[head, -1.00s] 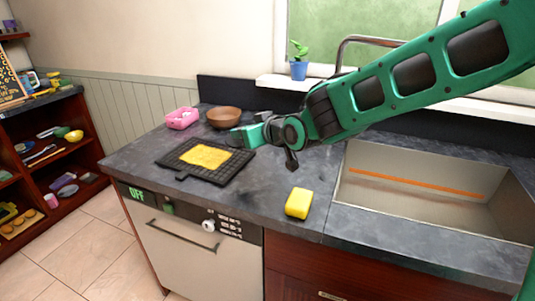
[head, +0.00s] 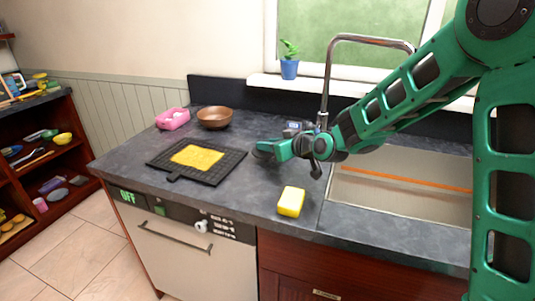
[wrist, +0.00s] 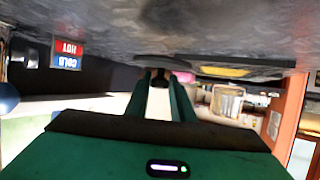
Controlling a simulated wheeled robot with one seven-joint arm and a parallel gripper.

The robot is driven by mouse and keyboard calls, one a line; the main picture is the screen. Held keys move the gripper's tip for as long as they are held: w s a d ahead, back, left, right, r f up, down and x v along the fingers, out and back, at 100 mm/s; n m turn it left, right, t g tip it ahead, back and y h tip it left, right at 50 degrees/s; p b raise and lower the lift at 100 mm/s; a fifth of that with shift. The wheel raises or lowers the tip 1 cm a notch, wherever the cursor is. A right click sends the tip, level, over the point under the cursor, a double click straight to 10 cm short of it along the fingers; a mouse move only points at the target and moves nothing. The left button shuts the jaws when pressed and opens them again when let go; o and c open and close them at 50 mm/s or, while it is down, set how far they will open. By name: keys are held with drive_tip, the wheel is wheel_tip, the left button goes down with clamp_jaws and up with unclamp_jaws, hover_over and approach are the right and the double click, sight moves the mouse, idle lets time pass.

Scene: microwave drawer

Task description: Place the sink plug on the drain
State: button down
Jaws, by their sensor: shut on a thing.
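My gripper (wrist: 160,82) is shut on the dark knob of a flat grey sink plug (wrist: 162,62), seen in the wrist view, which looks upside down. In the head view my gripper (head: 262,151) is low over the dark counter, right of the black mat and left of the sink. The plug cannot be made out clearly there. A gap between plug and counter is hard to judge. The sink (head: 400,195) is a metal basin with an orange strip on its far wall. Its drain is not visible.
A tall faucet (head: 327,85) rises behind my gripper. A yellow sponge (head: 291,201) lies near the counter's front edge. A black mat (head: 225,169) holds a yellow cloth (head: 198,156).

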drive_tip(key=shift+f, duration=1.45)
drive_tip(key=c, duration=1.5)
unclamp_jaws()
drive_tip(key=shift+c, duration=0.2)
